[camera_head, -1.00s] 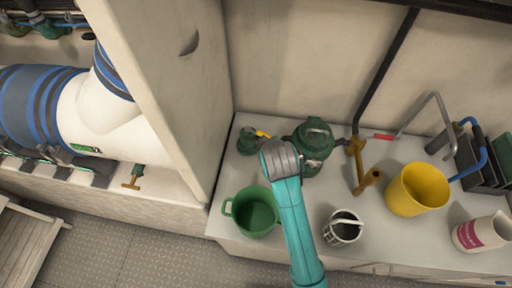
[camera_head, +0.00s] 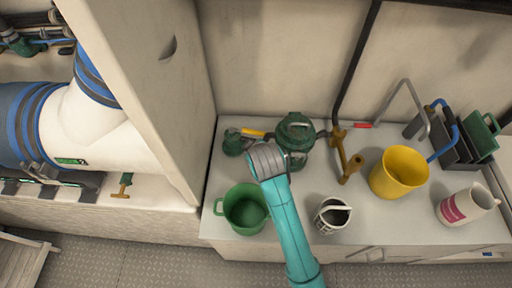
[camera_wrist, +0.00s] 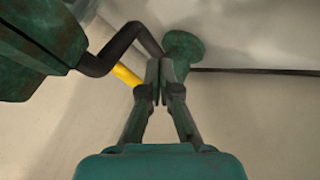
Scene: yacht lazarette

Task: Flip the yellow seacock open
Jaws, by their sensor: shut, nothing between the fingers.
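The yellow seacock handle (camera_head: 254,133) is a short yellow lever beside a small green valve body (camera_head: 234,143) at the back left of the white counter. In the wrist view the yellow handle (camera_wrist: 127,74) shows just left of my fingertips, partly behind a black bent pipe. My gripper (camera_wrist: 160,75) is shut and empty, its fingertips close to the handle's right end. I cannot tell whether they touch it. In the head view my wrist stands just in front of the handle and hides the fingers.
A large green strainer (camera_head: 297,133) stands right of the handle. A green pot (camera_head: 246,208), a white cup (camera_head: 332,215), a yellow bucket (camera_head: 399,172) and a white jug (camera_head: 467,205) stand on the counter (camera_head: 290,235). A pale partition (camera_head: 150,90) rises at left.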

